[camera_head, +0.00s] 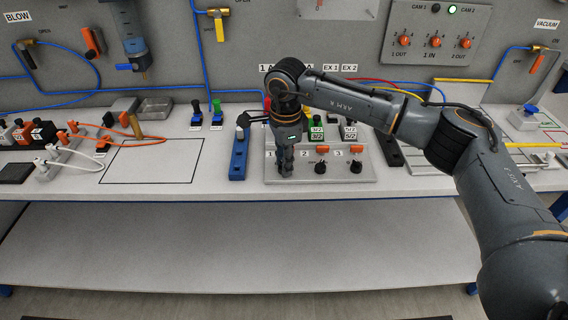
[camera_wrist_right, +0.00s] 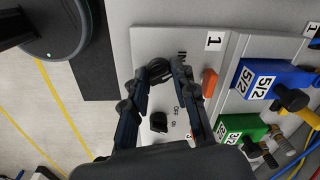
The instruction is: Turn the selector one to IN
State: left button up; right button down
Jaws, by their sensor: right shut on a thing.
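A grey switch panel (camera_head: 340,178) numbered 1, 2 and 3 stands on the bench. My right gripper (camera_head: 285,172) points down at the panel's section 1, beside the number 1. In the right wrist view my right gripper (camera_wrist_right: 167,70) is shut on a black knob (camera_wrist_right: 159,69), selector one, with a finger on each side. Its pointer and the lettering by it are partly hidden, so I cannot tell its setting. The black knob of section 2 (camera_head: 320,167), beside OFF and ON lettering, is free. My left gripper is not in view.
Orange parts (camera_head: 356,149) and another black knob (camera_head: 355,167) sit close by on the panel. A blue block (camera_head: 238,158) stands left of it, and blue and green 5/2 and 3/2 valves (camera_wrist_right: 262,80) are behind it. The bench front edge is clear.

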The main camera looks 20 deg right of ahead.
dwell(0.5)
jog(key=c, duration=1.1)
grip_release()
jog(key=shift+r, duration=0.15)
jog(key=r, duration=1.1)
jog(key=shift+s+r, duration=0.35)
jog(key=shift+s, duration=0.05)
